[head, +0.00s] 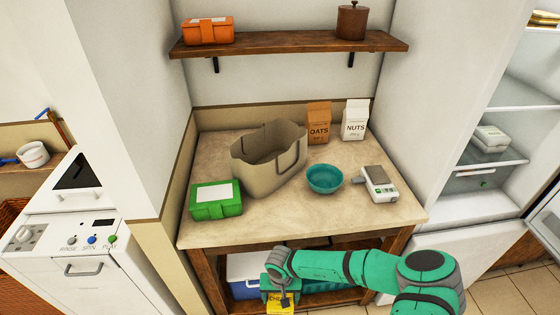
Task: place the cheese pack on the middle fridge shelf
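A yellow cheese pack (273,308), its lettering partly covered, is at the bottom edge of the head view, in front of the low shelf under the counter. My gripper (284,298) points down at it, with a dark finger across its face, and looks shut on it. The far finger is hidden. The fridge (465,115) stands open at the right. A fridge shelf (512,155) at mid-height holds a white box (490,138), with another shelf (525,95) above and a clear drawer (470,181) below.
The counter (300,215) holds a green box (216,200), beige bag (255,165), teal bowl (324,179), scale (379,185) and two cartons. A blue-and-white cooler (243,270) sits below. The open fridge door (548,225) stands at far right.

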